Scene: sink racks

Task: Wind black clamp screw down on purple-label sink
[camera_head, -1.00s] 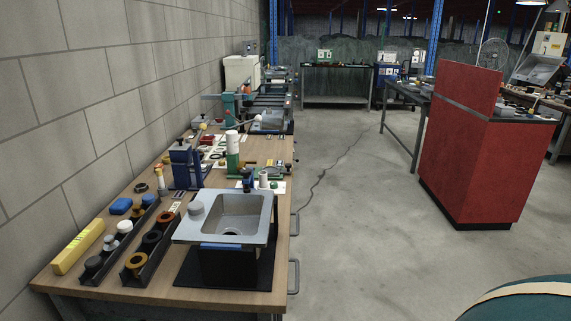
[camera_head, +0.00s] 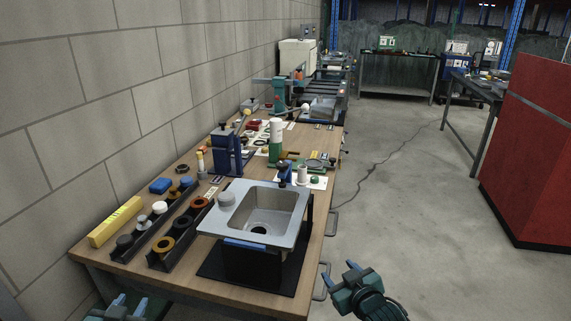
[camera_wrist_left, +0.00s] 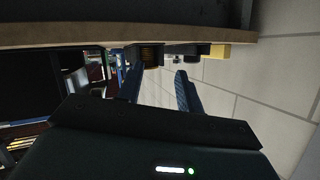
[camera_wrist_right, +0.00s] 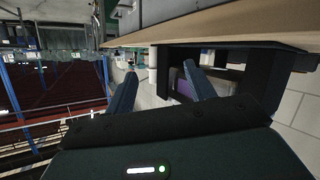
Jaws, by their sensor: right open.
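A grey sink (camera_head: 290,192) sits on a black stand (camera_head: 252,265) near the front of the wooden bench. A blue strip shows on its front edge, and I see no purple label there in the head view. The right wrist view shows a purple patch (camera_wrist_right: 184,88) inside a dark frame under the bench-edge line. A black knob (camera_head: 283,170) stands on a blue clamp just behind the sink. My left gripper (camera_head: 129,302) is open and empty at the bench's front left. My right gripper (camera_head: 362,268) is open and empty, right of the bench and apart from the sink.
Black trays (camera_head: 160,258) with several rings and knobs lie left of the sink, beside a yellow box (camera_head: 116,221). A blue fixture (camera_head: 227,155) with a black knob stands behind. A red cabinet (camera_head: 530,150) stands right.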

